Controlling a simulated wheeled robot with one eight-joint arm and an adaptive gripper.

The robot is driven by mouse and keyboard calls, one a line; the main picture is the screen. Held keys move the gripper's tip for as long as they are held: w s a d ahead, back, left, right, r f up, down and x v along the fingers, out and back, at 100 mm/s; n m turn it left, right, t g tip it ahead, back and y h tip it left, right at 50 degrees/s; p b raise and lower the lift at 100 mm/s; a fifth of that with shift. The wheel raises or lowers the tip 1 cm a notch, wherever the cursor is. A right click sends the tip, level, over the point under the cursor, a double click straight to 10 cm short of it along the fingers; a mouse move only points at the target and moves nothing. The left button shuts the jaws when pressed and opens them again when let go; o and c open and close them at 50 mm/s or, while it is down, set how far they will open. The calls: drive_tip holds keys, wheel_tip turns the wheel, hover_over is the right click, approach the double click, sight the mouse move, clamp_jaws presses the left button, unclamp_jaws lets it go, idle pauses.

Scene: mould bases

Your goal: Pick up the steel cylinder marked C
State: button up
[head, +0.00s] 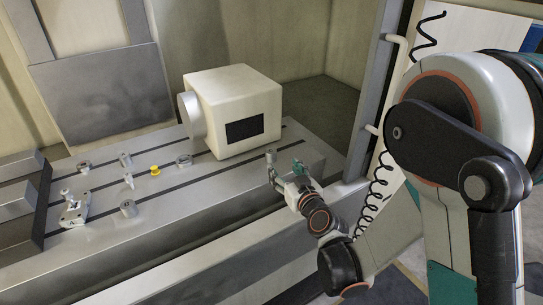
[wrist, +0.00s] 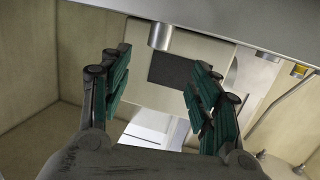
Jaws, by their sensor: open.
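A steel cylinder (head: 270,156) stands upright near the right end of the grey slotted table, right beside my gripper. In the wrist view, which is upside down, this cylinder (wrist: 160,36) shows beyond the fingertips, roughly in line with the gap between them. No letter is readable on it, so I cannot tell whether it is the one marked C. My gripper (head: 284,170) is open; in the wrist view its two teal-padded fingers (wrist: 163,64) stand wide apart with nothing between them. Another small steel cylinder (head: 125,159) stands farther left on the table.
A cream box-shaped machine head (head: 240,108) with a dark panel stands behind the near cylinder. A yellow piece (head: 155,170), steel rings (head: 128,208) and a clamp-like fixture (head: 72,210) lie to the left. The slotted table (head: 215,205) is bare at its front middle.

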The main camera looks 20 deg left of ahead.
sight(273, 154)
drive_tip(key=x, duration=0.7)
drive_tip(key=shift+b, duration=0.3)
drive_tip(key=b+x, duration=0.2)
drive_tip(key=x, duration=0.3)
drive_tip(key=shift+w+f, duration=0.15)
drive_tip(key=shift+w+a, duration=0.3)
drive_tip(key=shift+w, duration=0.05)
clamp_jaws()
